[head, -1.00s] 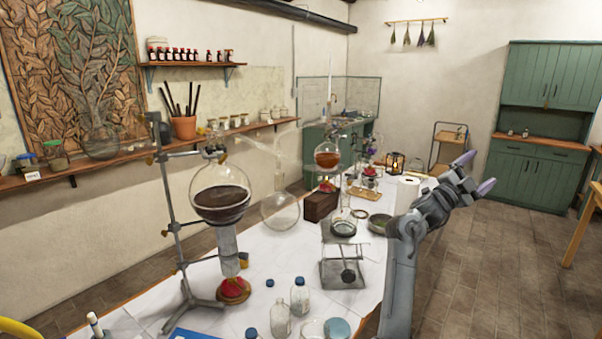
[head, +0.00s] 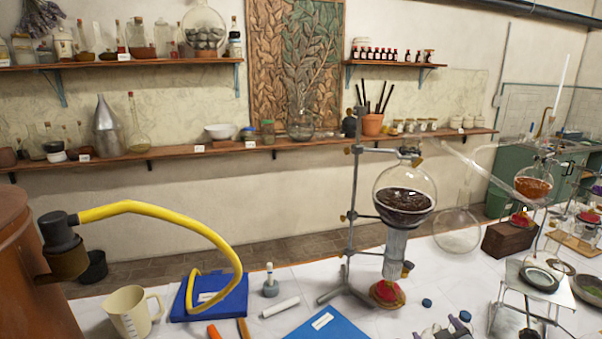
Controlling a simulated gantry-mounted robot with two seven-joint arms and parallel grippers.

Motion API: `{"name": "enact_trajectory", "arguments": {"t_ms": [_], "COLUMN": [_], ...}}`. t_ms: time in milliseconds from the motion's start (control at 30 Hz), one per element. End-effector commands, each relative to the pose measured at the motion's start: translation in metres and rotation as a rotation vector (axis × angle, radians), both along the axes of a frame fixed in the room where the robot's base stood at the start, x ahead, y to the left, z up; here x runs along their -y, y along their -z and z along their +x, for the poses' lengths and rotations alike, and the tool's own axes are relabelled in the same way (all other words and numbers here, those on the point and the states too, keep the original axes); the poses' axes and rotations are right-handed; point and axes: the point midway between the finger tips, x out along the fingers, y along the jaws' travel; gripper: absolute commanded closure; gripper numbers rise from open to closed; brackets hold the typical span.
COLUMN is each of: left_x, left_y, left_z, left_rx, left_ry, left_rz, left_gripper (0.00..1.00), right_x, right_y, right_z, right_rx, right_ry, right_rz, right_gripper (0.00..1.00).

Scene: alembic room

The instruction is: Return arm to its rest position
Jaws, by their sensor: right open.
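My left arm and gripper are not in view.
At right are a wire stand (head: 540,297) and wooden block (head: 507,240).

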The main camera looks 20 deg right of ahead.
Motion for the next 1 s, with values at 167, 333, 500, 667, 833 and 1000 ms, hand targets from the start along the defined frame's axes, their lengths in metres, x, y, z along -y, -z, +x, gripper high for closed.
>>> {"name": "enact_trajectory", "arguments": {"t_ms": [167, 333, 500, 667, 833, 1000], "left_x": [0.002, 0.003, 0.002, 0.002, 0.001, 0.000], "left_y": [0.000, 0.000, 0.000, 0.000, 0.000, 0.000], "left_z": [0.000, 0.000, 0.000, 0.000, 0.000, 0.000], "left_rx": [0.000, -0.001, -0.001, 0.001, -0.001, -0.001], "left_ry": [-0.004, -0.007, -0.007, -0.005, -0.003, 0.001], "left_rz": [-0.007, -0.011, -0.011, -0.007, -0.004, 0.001], "left_gripper": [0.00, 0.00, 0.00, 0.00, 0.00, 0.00], "right_x": [-0.078, -0.125, -0.159, -0.185, -0.209, -0.234], "right_y": [0.091, 0.139, 0.167, 0.181, 0.186, 0.188], "right_z": [-0.056, -0.112, -0.165, -0.199, -0.200, -0.201], "right_rx": [-0.341, -0.570, -0.752, -0.848, -0.823, -0.798], "right_ry": [-0.128, -0.214, -0.283, -0.316, -0.292, -0.269], "right_rz": [0.015, 0.018, 0.012, 0.052, 0.185, 0.314], "right_gripper": [0.15, 0.15, 0.15, 0.15, 0.15, 0.15]}}
